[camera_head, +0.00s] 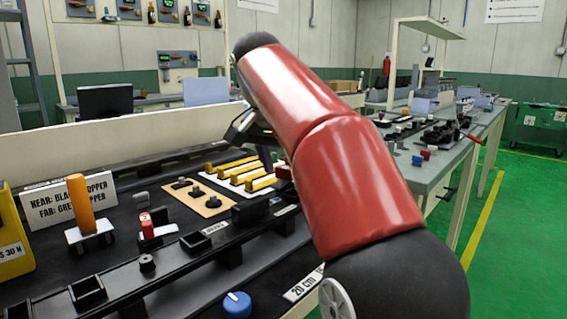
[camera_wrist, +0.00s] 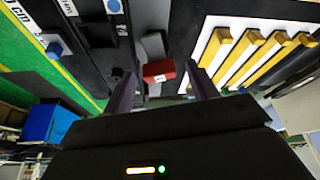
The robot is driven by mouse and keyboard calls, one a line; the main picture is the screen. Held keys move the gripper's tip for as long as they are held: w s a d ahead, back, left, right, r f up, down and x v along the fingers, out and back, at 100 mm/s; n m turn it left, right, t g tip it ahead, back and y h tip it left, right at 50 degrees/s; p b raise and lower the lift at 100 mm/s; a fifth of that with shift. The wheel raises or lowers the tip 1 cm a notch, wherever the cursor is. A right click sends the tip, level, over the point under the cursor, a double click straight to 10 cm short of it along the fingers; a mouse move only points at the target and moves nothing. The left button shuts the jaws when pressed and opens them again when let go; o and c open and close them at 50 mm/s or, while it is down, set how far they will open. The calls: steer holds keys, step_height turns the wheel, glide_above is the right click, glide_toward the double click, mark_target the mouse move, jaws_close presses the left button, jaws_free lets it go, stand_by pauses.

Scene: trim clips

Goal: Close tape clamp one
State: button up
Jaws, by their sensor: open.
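A red clamp piece (camera_wrist: 159,71) with a small white label sits on a grey bracket (camera_wrist: 153,46) in the wrist view. It appears between and just beyond the two fingertips of my gripper (camera_wrist: 160,78), which is open with nothing held. I cannot tell whether either finger touches it. In the head view a red block (camera_head: 284,173) shows beside my gripper (camera_head: 267,158), partly hidden by my arm. Another red-topped clamp (camera_head: 147,226) with a white base stands farther left on the dark bench. I cannot read which clamp is number one.
Yellow bars on white strips (camera_head: 238,172) lie close to my gripper. A tan board with black knobs (camera_head: 190,196), an orange handle (camera_head: 80,203) and a sign (camera_head: 65,200) stand left. A black rail (camera_head: 185,250) and blue knob (camera_head: 237,304) are in front.

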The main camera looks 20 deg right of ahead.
steer(key=c, duration=1)
steer(key=shift+n, duration=0.3)
steer(key=n+t+y, duration=0.1)
steer(key=n, duration=0.2)
steer(key=shift+s+n, duration=0.1)
steer(key=shift+n, duration=0.2)
steer(key=n, duration=0.1)
steer(key=n+y, duration=0.1)
steer(key=n, duration=0.1)
steer(key=shift+d+n+t, duration=0.2)
steer(key=shift+n+t, duration=0.1)
steer(key=shift+t, duration=0.1)
steer(key=n+y, duration=0.2)
steer(key=n, duration=0.1)
steer(key=shift+n, duration=0.3)
steer(key=shift+d+n+y, duration=0.15)
steer(key=shift+n+y, duration=0.55)
steer(key=shift+n, duration=1.1)
